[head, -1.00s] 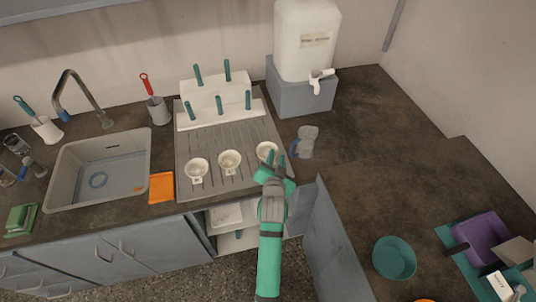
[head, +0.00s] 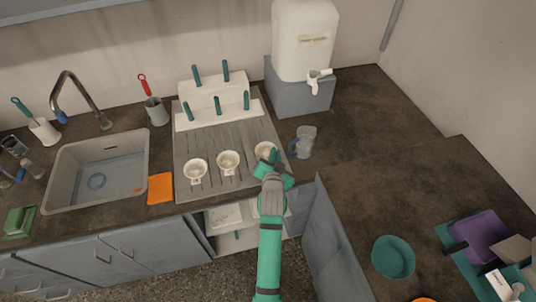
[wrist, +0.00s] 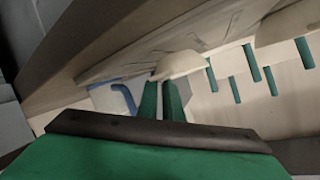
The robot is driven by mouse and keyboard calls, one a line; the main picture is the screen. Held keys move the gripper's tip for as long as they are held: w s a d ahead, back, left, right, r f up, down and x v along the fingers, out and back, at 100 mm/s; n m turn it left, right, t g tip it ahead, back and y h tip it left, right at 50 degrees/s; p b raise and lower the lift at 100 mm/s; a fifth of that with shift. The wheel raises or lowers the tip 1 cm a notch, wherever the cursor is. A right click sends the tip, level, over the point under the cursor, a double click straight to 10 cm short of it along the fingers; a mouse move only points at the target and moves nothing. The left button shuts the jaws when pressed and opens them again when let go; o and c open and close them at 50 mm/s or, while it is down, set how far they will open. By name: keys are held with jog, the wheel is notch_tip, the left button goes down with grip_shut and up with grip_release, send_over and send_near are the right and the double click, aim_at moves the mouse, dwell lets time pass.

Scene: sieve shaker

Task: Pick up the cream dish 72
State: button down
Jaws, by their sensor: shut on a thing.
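Three cream dishes stand in a row on the grey ribbed drainboard (head: 222,143): a left one (head: 195,170), a middle one (head: 228,160) and a right one (head: 264,148). Each seems to have a small tab at its front; I cannot read any number. My gripper (head: 270,160) is at the right dish's near side, shut on it, and covers part of it. In the wrist view, my two teal fingers (wrist: 162,98) are close together, with their tips at a pale dish (wrist: 181,64). The dish still appears to be at drainboard level.
A clear jug with a blue handle (head: 304,142) stands just right of the held dish. A white rack with teal pegs (head: 216,105) is behind. A sink (head: 100,172) and an orange cloth (head: 160,188) lie left.

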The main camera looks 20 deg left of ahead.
jog(key=shift+r, duration=0.6)
jog(key=s+a+r, duration=0.6)
jog(key=s+r, duration=0.5)
jog(key=s, duration=0.1)
jog(key=shift+s+a+r, duration=0.15)
jog(key=shift+s+r, duration=0.05)
jog(key=shift+r, duration=0.1)
